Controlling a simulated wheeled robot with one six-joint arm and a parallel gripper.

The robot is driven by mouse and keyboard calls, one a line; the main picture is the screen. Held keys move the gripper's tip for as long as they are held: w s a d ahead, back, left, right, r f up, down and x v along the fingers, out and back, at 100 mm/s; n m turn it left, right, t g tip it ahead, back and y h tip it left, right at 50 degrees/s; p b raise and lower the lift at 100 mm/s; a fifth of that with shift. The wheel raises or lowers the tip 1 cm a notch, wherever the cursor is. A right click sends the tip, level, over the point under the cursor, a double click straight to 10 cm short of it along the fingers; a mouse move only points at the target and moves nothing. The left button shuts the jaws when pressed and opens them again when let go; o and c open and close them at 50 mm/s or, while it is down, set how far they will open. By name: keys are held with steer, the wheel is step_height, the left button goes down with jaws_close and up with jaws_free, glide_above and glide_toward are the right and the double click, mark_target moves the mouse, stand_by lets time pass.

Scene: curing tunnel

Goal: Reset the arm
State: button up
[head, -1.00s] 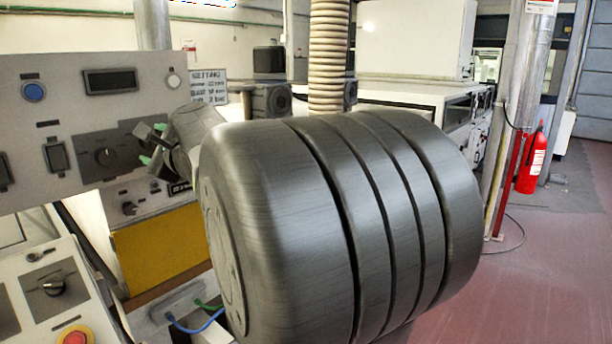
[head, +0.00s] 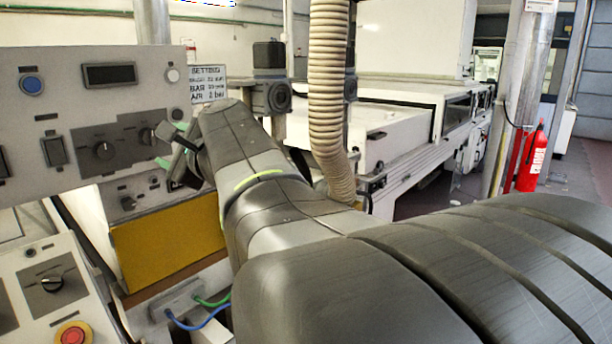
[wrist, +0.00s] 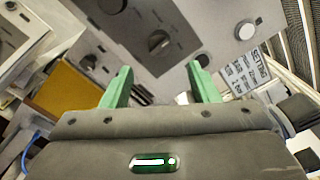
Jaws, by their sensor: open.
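My gripper (head: 178,152) is in front of the right part of the grey control panel (head: 60,140) in the head view. In the wrist view my gripper (wrist: 160,88) shows two green fingers spread apart with nothing between them. Beyond the fingers, the panel's dark rotary knob (wrist: 160,42) is visible. In the head view the panel has two rotary knobs, and the right one is close to my gripper. I cannot tell how far the fingers are from the panel. My arm fills the lower right of the head view.
A ribbed hose (head: 328,100) hangs behind my arm. A yellow panel (head: 165,245) is below my gripper. A white machine (head: 375,128) stands behind. A fire extinguisher (head: 532,158) is at the right.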

steer(key=v, duration=0.5)
steer(key=p+x, duration=0.1)
steer(key=x, duration=1.2)
steer(key=shift+w+a, duration=0.15)
steer(key=shift+a, duration=0.1)
steer(key=shift+w+r+m+p, duration=0.2)
steer(key=shift+m+p, duration=0.2)
steer(key=shift+p, duration=0.45)
steer(key=m+p, duration=0.2)
steer(key=m, duration=0.1)
steer(key=shift+s+m+p, duration=0.2)
steer(key=shift+m+p, duration=0.1)
steer(key=m+p, duration=0.5)
steer(key=m, duration=0.1)
steer(key=b, duration=0.1)
glide_toward(154, 137)
steer(key=shift+w+a+f+m, duration=0.1)
steer(key=shift+w+a+m, duration=0.05)
steer(key=shift+w+a, duration=0.25)
steer(key=shift+w+a+f+m, duration=0.15)
steer(key=shift+w+a, duration=0.2)
steer(key=shift+a, duration=0.2)
steer(key=shift+f, duration=0.1)
